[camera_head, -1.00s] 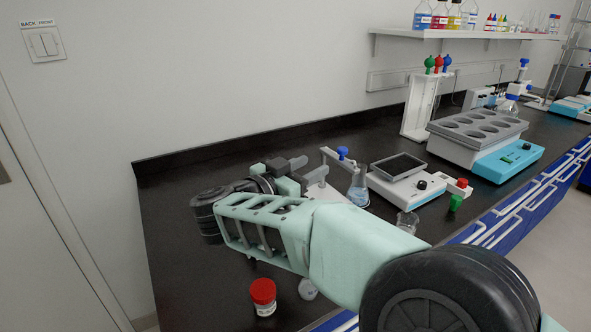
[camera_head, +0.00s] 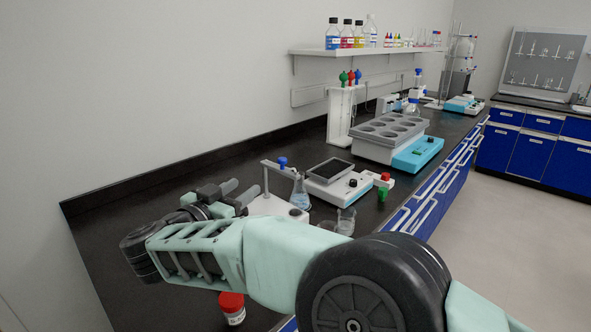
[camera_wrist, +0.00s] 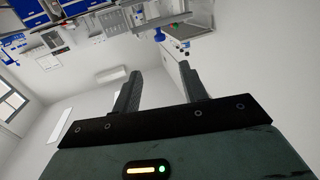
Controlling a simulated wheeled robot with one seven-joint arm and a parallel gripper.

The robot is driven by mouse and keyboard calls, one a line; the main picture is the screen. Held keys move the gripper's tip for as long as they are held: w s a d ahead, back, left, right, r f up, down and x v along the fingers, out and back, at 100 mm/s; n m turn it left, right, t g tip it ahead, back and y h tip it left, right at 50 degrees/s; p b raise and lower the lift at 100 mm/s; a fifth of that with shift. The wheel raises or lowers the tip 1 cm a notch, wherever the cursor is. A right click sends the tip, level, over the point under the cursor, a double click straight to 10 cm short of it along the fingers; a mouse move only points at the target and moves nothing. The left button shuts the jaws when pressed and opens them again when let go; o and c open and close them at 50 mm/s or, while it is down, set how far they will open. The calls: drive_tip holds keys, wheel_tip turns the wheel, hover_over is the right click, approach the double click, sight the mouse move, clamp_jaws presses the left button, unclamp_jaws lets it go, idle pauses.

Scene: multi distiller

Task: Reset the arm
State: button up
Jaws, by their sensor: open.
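My gripper (camera_head: 246,190) is held above the black bench at the left, with my pale green arm reaching to it from the lower right. In the wrist view my gripper (camera_wrist: 160,68) has its two dark fingers apart, with nothing between them. The wrist view looks out over the room, which appears upside down, with wall and cabinets behind the fingers. In the head view the fingers point right and stand near a white stand with a blue knob (camera_head: 282,162).
A flask with blue liquid (camera_head: 299,192), a balance (camera_head: 330,187) and a beaker (camera_head: 345,222) stand just right of my gripper. A red-capped jar (camera_head: 232,308) is below my arm. Farther back are a block with wells (camera_head: 390,138) and a shelf (camera_head: 350,50). Floor (camera_head: 500,230) at right is clear.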

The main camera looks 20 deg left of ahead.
wheel_tip(320, 180, up, 12)
drive_tip(key=n+g+y, duration=0.6)
drive_tip(key=n+y, duration=0.3)
drive_tip(key=y, duration=0.5)
drive_tip(key=s+d+f+g+h, duration=0.3)
drive_tip(key=s+d, duration=0.5)
drive_tip(key=d, duration=0.7)
drive_tip(key=s+d+f+g+h, duration=0.4)
drive_tip(key=s+d, duration=0.4)
drive_tip(key=d, duration=0.7)
drive_tip(key=s+d+f+g+h, duration=0.3)
drive_tip(key=s+d+f, duration=0.4)
drive_tip(key=d, duration=0.8)
drive_tip(key=shift+s+f+g+h, duration=0.2)
drive_tip(key=shift+s+g+h, duration=0.2)
drive_tip(key=shift+s+g, duration=0.5)
